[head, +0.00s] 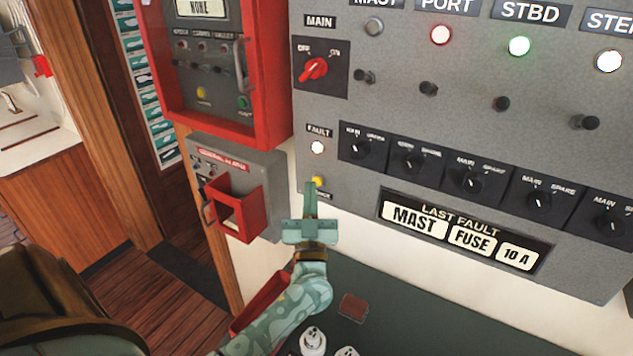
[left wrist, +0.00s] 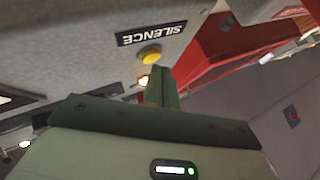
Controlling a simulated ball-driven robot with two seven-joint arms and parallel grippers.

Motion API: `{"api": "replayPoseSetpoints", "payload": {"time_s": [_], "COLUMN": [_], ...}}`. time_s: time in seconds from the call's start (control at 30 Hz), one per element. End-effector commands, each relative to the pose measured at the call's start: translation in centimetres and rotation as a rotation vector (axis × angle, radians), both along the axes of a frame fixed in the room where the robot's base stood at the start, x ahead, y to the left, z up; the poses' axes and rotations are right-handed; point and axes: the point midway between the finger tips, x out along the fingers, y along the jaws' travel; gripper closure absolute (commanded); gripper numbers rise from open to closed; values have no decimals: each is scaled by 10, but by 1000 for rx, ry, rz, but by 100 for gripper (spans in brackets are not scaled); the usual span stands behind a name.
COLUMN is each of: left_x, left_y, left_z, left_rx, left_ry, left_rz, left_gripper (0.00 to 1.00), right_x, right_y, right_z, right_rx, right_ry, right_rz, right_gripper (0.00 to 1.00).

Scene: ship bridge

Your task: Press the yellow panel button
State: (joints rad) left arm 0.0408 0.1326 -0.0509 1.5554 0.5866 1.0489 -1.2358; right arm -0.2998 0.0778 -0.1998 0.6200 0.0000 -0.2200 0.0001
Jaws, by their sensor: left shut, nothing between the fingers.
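The yellow button (head: 318,182) sits low on the left edge of the grey panel, under the white fault lamp (head: 317,147). In the left wrist view the yellow button (left wrist: 150,55) stands beside a SILENCE label (left wrist: 152,33). My left gripper (head: 311,186) is shut and empty, its fingers pointing up at the panel just beside the button. In the left wrist view the fingertips (left wrist: 160,70) are close to the button; I cannot tell whether they touch it. My right gripper is in neither view.
A red-framed box (head: 285,95) and a general alarm box (head: 275,170) with a red guard (head: 254,194) stand to the left. Black rotary switches (head: 362,149) line the panel to the right. A reddish block (head: 353,308) and white items (head: 313,341) lie on the dark surface below.

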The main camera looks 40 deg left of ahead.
Motion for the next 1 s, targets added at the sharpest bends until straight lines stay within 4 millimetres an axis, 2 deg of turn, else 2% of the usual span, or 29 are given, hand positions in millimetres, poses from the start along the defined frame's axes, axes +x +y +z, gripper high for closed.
{"api": "replayPoseSetpoints", "payload": {"time_s": [1.0], "left_x": [8], "left_y": [1], "left_z": [0], "left_rx": [0], "left_ry": [0], "left_rz": [0], "left_gripper": [100], "right_x": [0], "right_y": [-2], "right_z": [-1], "right_rx": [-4], "right_ry": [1], "right_rz": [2], "right_gripper": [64]}}
